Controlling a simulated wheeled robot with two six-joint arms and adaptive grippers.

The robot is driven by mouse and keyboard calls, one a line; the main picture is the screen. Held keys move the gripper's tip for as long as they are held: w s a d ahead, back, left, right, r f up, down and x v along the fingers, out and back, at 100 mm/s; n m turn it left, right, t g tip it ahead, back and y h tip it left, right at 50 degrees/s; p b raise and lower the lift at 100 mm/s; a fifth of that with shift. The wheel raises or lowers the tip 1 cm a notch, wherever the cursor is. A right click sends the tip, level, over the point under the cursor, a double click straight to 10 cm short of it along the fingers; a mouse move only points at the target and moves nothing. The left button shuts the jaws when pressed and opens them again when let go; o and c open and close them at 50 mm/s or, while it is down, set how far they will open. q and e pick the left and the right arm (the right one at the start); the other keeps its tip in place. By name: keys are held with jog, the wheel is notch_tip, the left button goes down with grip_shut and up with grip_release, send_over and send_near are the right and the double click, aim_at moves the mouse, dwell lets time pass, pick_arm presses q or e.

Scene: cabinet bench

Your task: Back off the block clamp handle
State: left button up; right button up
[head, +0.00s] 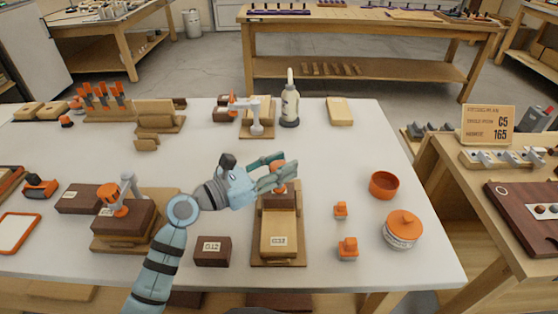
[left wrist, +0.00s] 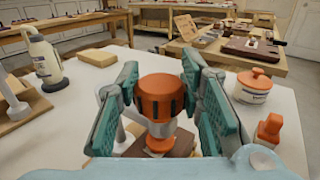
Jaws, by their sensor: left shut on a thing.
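The block clamp handle is an orange ribbed knob (head: 278,167) on a pale clamp post, above a dark brown block (head: 290,190) on a wooden base. A light wood block (head: 280,240) with a small label lies on the same base, nearer to me. My left gripper (head: 275,172) reaches in from the left and is shut on the handle. In the left wrist view the handle (left wrist: 161,97) sits between the green finger pads. The clamp's lower part is partly hidden by the handle and fingers. My right gripper is not in view.
Similar clamps stand at left (head: 112,200) and at the back (head: 238,102). A white bottle (head: 290,106) stands behind. Small orange pieces (head: 341,210), an orange bowl (head: 384,185) and a lidded jar (head: 402,230) lie to the right. A labelled brown block (head: 212,252) sits at front left.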

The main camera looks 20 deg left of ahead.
pick_arm(q)
jog(key=shift+r+n+t+y+p, duration=0.3)
jog(key=shift+r+n+y+p, duration=0.1)
jog(key=shift+p, duration=0.25)
jog(key=shift+f+p, duration=0.2)
jog(key=shift+p, duration=0.1)
jog(key=shift+f, duration=0.2)
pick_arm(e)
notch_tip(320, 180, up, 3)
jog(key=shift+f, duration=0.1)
pick_arm(q)
jog(key=o, duration=1.2)
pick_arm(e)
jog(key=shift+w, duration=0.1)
pick_arm(q)
jog(key=v, duration=1.2)
jog(key=shift+s+d, duration=0.1)
